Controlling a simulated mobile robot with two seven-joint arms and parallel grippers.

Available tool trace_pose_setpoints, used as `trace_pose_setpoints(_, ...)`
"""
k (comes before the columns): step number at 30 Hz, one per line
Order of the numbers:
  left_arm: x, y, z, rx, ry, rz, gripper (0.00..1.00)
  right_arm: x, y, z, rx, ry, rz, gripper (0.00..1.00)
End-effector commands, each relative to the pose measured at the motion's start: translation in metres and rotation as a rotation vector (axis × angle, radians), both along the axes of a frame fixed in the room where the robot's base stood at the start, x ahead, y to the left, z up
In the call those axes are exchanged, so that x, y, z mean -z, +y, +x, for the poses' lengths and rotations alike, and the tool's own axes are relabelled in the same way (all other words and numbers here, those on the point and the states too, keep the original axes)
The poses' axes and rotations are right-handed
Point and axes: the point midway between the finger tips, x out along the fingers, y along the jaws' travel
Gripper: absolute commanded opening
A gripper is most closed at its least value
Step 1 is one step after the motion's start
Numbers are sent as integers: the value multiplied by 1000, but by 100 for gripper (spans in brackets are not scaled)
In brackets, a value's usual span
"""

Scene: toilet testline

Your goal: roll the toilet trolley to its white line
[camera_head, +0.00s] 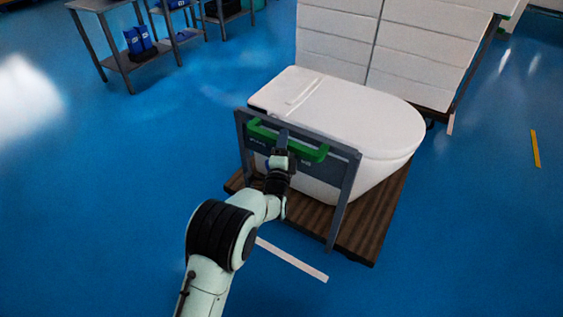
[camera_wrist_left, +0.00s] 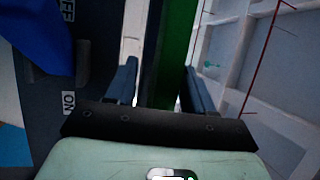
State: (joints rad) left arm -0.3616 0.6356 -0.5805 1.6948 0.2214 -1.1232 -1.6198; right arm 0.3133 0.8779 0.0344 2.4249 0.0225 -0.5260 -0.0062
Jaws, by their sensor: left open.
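The toilet trolley has a brown wooden base (camera_head: 378,225) and a grey upright frame (camera_head: 343,200) with a green handle (camera_head: 312,153). It carries a white toilet (camera_head: 360,115) with its lid down. My left gripper (camera_head: 283,138) is at the middle of the handle. In the left wrist view the open fingers (camera_wrist_left: 160,78) have the green bar (camera_wrist_left: 178,50) between them; I cannot tell whether either finger touches it. A white line (camera_head: 293,261) lies on the floor in front of the trolley, partly hidden by my arm. My right gripper is out of view.
A tall white panelled unit (camera_head: 420,50) stands close behind the toilet. Grey tables (camera_head: 125,62) with blue items are at the back left. A yellow strip (camera_head: 535,149) marks the floor at right. Blue floor is clear at the left and front right.

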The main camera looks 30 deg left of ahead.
Motion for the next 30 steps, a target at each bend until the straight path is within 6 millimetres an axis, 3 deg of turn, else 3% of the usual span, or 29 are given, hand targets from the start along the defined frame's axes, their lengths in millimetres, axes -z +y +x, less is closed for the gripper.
trace_pose_setpoints(15,18,-34,-97,5,6,-2,53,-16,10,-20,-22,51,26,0)
trace_pose_setpoints(21,21,-39,-112,6,5,-2,53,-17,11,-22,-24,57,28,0)
trace_pose_setpoints(30,22,-40,-113,4,3,-1,53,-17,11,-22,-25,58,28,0)
